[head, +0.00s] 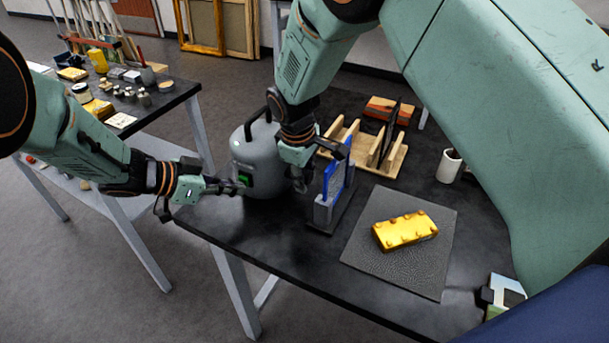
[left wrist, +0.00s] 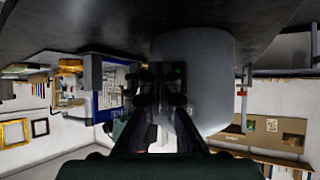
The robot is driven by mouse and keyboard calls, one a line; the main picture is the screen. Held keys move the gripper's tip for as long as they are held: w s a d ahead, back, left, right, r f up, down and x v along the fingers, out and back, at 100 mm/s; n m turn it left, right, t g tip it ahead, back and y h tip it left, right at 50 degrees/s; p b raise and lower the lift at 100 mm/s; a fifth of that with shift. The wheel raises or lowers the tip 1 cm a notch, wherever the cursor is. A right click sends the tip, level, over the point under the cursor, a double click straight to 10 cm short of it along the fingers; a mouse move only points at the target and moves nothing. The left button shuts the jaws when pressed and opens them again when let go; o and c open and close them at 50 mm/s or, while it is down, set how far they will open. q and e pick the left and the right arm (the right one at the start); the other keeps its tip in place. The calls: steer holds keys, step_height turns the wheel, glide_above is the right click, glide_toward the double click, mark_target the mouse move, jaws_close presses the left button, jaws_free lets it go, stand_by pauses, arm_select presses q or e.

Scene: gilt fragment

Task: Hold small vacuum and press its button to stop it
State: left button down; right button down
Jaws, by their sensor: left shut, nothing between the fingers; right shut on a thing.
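The small vacuum (head: 262,178) is a grey rounded canister with a black handle on top, standing upright at the table's left end. Its green button (head: 246,180) sits in a dark panel on the side facing my left gripper. My left gripper (head: 238,188) is shut and empty, fingertips at the panel; I cannot tell if they press the button. In the left wrist view the grey body (left wrist: 210,85) is close ahead of the left fingers (left wrist: 162,90). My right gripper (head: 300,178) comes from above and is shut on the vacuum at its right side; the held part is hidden.
A blue-edged upright piece (head: 335,182) stands close right of my right gripper. A wooden rack (head: 376,156), a white cup (head: 449,166) and a dark mat (head: 375,250) with a gold block (head: 405,231) are further right. A side table (head: 150,108) stands behind left.

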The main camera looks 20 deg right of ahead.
arm_select(q)
steer(key=shift+w+d, duration=0.15)
stand_by(0.5)
steer(key=shift+s+a, duration=0.4)
steer(key=shift+a, duration=0.1)
steer(key=shift+s+a, duration=2.05)
steer(key=shift+a, duration=0.1)
arm_select(e)
steer(key=c, duration=0.9)
jaws_free()
